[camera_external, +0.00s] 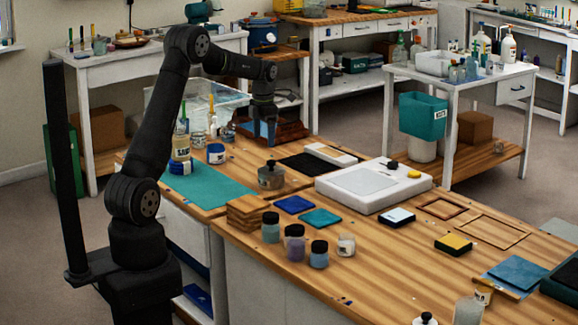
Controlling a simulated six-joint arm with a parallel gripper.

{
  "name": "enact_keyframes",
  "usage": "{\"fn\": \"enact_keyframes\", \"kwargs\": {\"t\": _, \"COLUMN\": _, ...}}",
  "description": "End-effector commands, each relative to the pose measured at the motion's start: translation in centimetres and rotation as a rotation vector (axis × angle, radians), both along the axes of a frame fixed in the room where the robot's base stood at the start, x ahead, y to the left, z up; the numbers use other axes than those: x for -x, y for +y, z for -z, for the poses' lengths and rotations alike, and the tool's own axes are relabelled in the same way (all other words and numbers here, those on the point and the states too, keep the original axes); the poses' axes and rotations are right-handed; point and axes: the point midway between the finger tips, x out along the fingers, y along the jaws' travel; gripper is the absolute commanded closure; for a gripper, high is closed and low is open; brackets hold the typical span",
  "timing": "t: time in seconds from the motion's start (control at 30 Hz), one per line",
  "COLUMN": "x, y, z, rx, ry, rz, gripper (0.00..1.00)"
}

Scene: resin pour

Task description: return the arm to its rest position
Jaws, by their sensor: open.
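My gripper (264,128) points down at the far end of the wooden bench, at the end of my raised, bent arm. It is open, and its fingertips are small and dark in this view. A blue item shows at the fingers, and I cannot tell whether it is part of the gripper or a thing behind it. Below and beside the gripper is a dark brown tray or box (291,132). I cannot tell whether the gripper touches it.
A teal mat (205,187), jars (180,160) and a metal pot (271,177) are near my arm. A white flat device (373,187) sits mid-bench. Lidded jars (294,245) line the front edge. The bench's right middle has bare wood.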

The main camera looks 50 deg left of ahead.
Motion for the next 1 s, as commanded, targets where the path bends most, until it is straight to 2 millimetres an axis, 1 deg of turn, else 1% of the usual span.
{"fn": "enact_keyframes", "kwargs": {"t": 0.03, "x": -0.3, "y": -1.1, "z": 0.0, "rx": 0.000, "ry": 0.000, "rz": 0.020, "gripper": 0.20}}
{"fn": "enact_keyframes", "kwargs": {"t": 0.1, "x": -0.6, "y": -2.5, "z": 0.0, "rx": 0.000, "ry": 0.000, "rz": 0.044, "gripper": 0.20}}
{"fn": "enact_keyframes", "kwargs": {"t": 0.5, "x": -1.7, "y": -10.4, "z": -0.1, "rx": 0.000, "ry": 0.000, "rz": 0.181, "gripper": 0.20}}
{"fn": "enact_keyframes", "kwargs": {"t": 0.77, "x": -1.8, "y": -15.7, "z": -0.1, "rx": 0.000, "ry": 0.000, "rz": 0.272, "gripper": 0.20}}
{"fn": "enact_keyframes", "kwargs": {"t": 1.0, "x": -1.5, "y": -20.4, "z": -0.1, "rx": 0.000, "ry": 0.000, "rz": 0.356, "gripper": 0.20}}
